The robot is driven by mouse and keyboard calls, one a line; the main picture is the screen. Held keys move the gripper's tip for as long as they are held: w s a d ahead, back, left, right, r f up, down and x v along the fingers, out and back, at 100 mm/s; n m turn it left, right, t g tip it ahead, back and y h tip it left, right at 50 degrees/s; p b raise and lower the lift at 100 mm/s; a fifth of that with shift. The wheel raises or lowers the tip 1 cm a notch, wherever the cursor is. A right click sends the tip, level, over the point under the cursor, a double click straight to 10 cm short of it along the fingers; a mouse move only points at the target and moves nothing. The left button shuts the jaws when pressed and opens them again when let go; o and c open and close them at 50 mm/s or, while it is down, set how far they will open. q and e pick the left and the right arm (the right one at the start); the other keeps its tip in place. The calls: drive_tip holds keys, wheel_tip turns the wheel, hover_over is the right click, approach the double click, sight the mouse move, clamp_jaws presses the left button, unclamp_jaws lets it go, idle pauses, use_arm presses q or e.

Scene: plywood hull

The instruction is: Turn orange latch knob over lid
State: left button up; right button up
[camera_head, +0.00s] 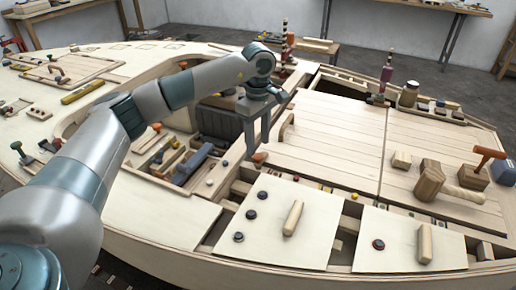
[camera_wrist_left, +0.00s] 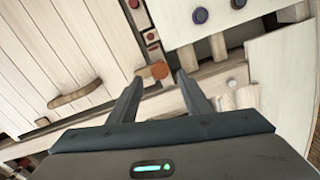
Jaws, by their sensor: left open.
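The orange latch knob (camera_head: 260,157) is small and sits at the near left corner of the slatted wooden lid (camera_head: 325,130). In the left wrist view the orange knob (camera_wrist_left: 159,70) shows between and just beyond my fingertips, beside the edge of the slatted lid (camera_wrist_left: 60,45). My left gripper (camera_head: 257,147) points down over the knob, open, with a finger to each side in the picture. In the left wrist view its fingers (camera_wrist_left: 160,80) are apart with nothing held between them. I cannot tell whether either finger touches the knob. My right gripper is out of view.
A wooden bar handle (camera_head: 287,126) stands on the lid close to my fingers. Pale panels with dark knobs (camera_head: 262,215) lie in front. An open compartment with a blue-grey block (camera_head: 193,165) is at left. Blocks and a mallet (camera_head: 450,185) stand at right.

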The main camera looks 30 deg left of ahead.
sight(258, 155)
use_arm(q)
wheel_tip(258, 155, up, 14)
drive_tip(key=b, duration=0.1)
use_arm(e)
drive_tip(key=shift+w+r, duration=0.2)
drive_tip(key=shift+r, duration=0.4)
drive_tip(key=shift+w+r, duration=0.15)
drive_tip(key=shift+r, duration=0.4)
use_arm(q)
drive_tip(key=shift+f, duration=0.1)
